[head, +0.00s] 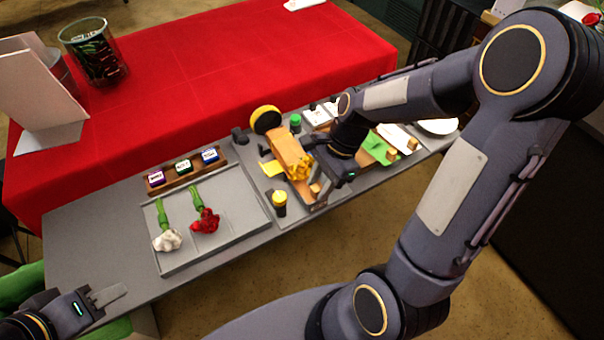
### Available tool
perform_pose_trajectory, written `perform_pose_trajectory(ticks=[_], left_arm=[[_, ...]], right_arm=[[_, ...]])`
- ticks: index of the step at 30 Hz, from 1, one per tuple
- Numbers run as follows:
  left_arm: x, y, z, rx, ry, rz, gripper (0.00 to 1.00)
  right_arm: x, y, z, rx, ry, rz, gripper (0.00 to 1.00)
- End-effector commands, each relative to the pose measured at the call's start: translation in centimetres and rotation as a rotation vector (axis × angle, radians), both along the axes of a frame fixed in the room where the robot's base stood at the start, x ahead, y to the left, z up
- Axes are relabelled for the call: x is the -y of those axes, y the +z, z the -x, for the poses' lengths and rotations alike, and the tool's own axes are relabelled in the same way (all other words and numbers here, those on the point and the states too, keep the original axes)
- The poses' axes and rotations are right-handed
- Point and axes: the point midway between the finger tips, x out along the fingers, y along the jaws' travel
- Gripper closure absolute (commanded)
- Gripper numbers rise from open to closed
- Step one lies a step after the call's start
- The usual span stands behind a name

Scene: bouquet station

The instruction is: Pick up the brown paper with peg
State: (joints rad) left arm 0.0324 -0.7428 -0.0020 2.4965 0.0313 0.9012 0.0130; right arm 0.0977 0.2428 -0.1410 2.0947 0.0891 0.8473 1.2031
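An orange-brown piece (286,150), which looks like the brown paper, lies on the right half of the grey table, with yellow bits at its near end. A small wooden piece, possibly its peg, shows at the fingers of my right gripper (318,190). That gripper points down just right of the brown piece; its own wrist hides part of the contact, so I cannot tell whether it grips anything. A green sheet (372,145) and a white sheet (394,133), each with a wooden peg, lie further right. My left gripper (108,296) is at the table's lower left, away from these things.
A grey tray (215,248) holds a white flower and a red flower (205,222). A yellow-topped bottle (279,201) stands near the front edge. A red-covered table (200,70) lies behind.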

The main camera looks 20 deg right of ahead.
Motion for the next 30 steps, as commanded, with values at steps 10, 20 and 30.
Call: perform_pose_trajectory(ticks=[10,20,30], left_arm=[[0.0,0.0,0.0,0.000,0.000,0.000,0.64],[0.0,0.0,0.0,0.000,0.000,0.000,0.64],[0.0,0.3,0.0,0.000,0.000,0.000,0.64]], right_arm=[[0.0,0.0,0.0,0.000,0.001,0.000,1.00],[0.0,0.1,0.0,0.001,0.001,0.000,1.00],[0.0,2.3,-0.2,0.006,0.001,0.000,1.00]])
